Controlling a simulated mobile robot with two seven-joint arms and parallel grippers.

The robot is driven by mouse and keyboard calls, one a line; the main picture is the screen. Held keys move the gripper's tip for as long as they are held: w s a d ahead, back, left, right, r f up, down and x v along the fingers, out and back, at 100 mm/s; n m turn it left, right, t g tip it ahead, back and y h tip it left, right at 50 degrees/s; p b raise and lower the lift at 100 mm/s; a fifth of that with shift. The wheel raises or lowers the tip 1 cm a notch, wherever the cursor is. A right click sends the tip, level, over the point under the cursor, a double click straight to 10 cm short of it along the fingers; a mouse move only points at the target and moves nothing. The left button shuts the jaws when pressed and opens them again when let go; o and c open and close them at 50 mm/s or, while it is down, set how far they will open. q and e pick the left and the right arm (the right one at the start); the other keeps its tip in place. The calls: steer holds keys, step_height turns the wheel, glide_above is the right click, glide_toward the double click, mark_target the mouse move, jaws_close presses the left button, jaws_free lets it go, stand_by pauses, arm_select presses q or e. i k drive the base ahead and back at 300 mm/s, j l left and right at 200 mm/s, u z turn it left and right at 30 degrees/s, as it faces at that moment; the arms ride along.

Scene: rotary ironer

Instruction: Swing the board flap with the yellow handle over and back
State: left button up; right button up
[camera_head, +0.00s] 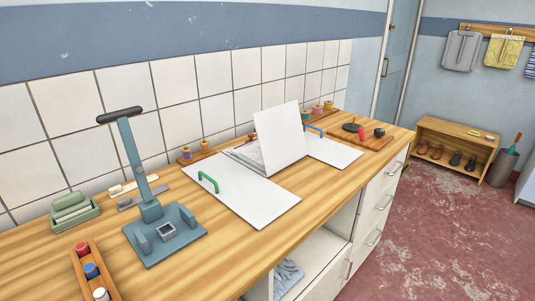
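A white folding board lies on the wooden counter. Its left panel (252,203) lies flat and carries a green handle (208,182). Its right panel (335,152) also lies flat and carries a blue handle (314,130). Between them a white flap (280,138) stands up, tilted, with a pale slatted part (244,155) beside its lower left edge. No yellow handle shows on the board; I cannot tell whether the raised flap hides it. Neither of my grippers is in view.
A teal stand (165,232) with a black-topped lever rises left of the board. The counter's front strip is clear.

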mark_target(279, 129)
steer(key=i+l+u, duration=0.2)
steer(key=l+u, duration=0.15)
steer(key=i+l+u, duration=0.15)
steer(key=l+u, duration=0.2)
